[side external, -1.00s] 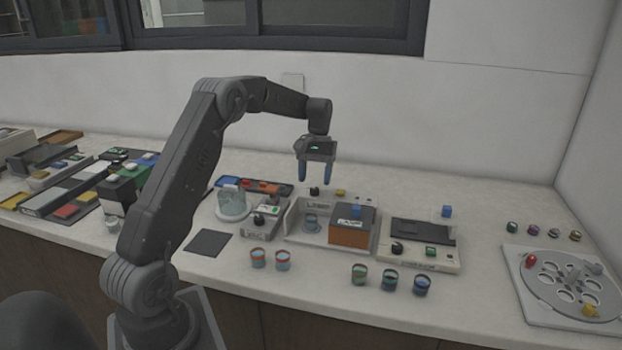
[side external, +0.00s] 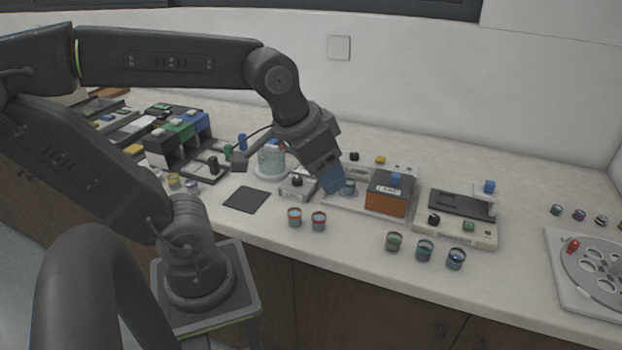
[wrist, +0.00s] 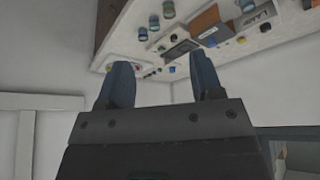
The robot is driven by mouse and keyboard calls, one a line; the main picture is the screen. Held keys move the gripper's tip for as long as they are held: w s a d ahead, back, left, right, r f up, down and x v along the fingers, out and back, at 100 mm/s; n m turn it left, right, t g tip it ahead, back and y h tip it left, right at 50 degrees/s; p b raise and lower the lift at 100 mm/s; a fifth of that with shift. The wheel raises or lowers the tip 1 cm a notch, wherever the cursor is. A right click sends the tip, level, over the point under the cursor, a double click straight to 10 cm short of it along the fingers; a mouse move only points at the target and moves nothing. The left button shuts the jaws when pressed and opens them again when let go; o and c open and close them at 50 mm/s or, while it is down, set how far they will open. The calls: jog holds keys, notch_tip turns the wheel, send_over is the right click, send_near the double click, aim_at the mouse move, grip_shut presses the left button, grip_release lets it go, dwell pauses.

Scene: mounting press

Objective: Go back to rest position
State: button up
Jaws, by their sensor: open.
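My gripper (side external: 333,181) hangs from the wrist and points down and to the right in the side external view, in front of the press with the orange and black box (side external: 387,198). In the wrist view its two blue fingers (wrist: 158,90) stand apart with nothing between them. The wrist view is tilted and shows the bench beyond the fingertips. From the side, the gripper hides part of the press, and I cannot judge its exact height above it.
Several small cups (side external: 394,241) stand along the front of the bench. A grey device (side external: 460,213) stands right of the press, and a round holed plate (side external: 597,271) lies at far right. A dark square pad (side external: 246,199) lies at left. The wall is behind.

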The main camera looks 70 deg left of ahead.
jog(key=shift+s+d+f+m+t, duration=0.15)
jog(key=shift+s+d+f, duration=0.15)
jog(key=shift+s, duration=0.3)
jog(key=shift+s+d+f+m+t, duration=0.2)
jog(key=shift+s+f, duration=0.1)
jog(key=shift+s, duration=0.25)
jog(key=shift+c, duration=0.4)
dwell(0.8)
